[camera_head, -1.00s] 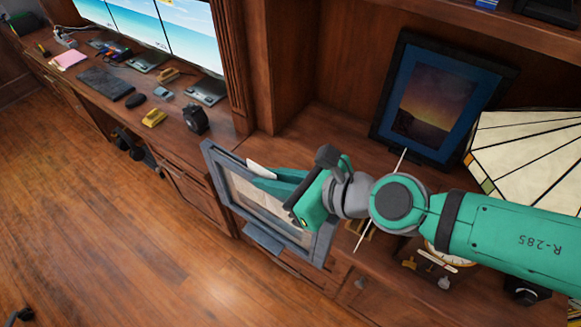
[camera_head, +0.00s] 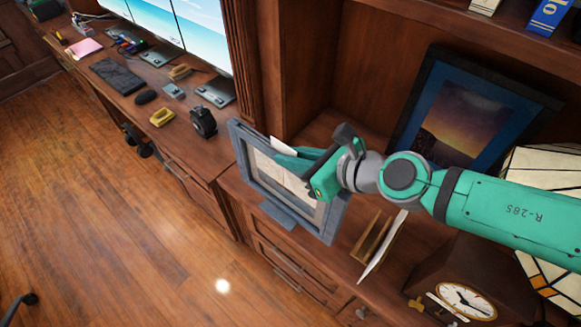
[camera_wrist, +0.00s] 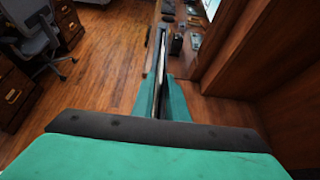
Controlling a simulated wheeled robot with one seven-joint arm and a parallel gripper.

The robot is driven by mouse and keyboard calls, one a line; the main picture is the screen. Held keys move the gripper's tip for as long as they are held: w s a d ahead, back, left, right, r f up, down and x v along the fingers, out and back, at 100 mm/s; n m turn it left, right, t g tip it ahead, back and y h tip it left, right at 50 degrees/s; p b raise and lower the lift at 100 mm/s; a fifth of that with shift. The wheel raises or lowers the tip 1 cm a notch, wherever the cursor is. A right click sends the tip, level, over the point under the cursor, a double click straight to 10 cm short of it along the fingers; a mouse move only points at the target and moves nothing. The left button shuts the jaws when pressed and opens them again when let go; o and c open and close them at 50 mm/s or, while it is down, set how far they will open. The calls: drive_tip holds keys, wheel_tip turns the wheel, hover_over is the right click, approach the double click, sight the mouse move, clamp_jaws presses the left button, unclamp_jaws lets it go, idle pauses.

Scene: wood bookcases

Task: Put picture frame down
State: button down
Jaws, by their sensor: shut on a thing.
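The picture frame (camera_head: 241,160) has a blue-grey border around a pale picture, with a stand foot at its lower edge. In the head view it is upright and slightly tilted at the front edge of the wooden shelf top (camera_head: 316,134). In the wrist view the frame (camera_wrist: 158,75) shows edge-on as a thin strip between the green fingers (camera_wrist: 160,100). I cannot tell whether its foot touches the shelf top.
A blue picture in a dark frame (camera_head: 455,120) leans at the back. A card holder (camera_head: 373,238), a clock (camera_head: 466,299) and a stained-glass lamp (camera_head: 545,175) stand to the right. A desk (camera_head: 130,98) with several small items lies left; a black object (camera_head: 203,122) is nearest.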

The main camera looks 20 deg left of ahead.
drive_tip(key=w+a+f, duration=0.2)
drive_tip(key=w+f, duration=0.6)
drive_tip(key=f, duration=0.2)
drive_tip(key=shift+w+a+f, duration=0.25)
drive_tip(key=shift+w+f, duration=0.05)
drive_tip(key=shift+f, duration=0.1)
drive_tip(key=c, duration=2.2)
unclamp_jaws()
drive_tip(key=shift+f, duration=0.15)
drive_tip(key=o, duration=0.5)
drive_tip(key=shift+d, duration=0.1)
drive_tip(key=shift+c, duration=0.2)
drive_tip(key=shift+s, duration=0.1)
drive_tip(key=v, duration=1.2)
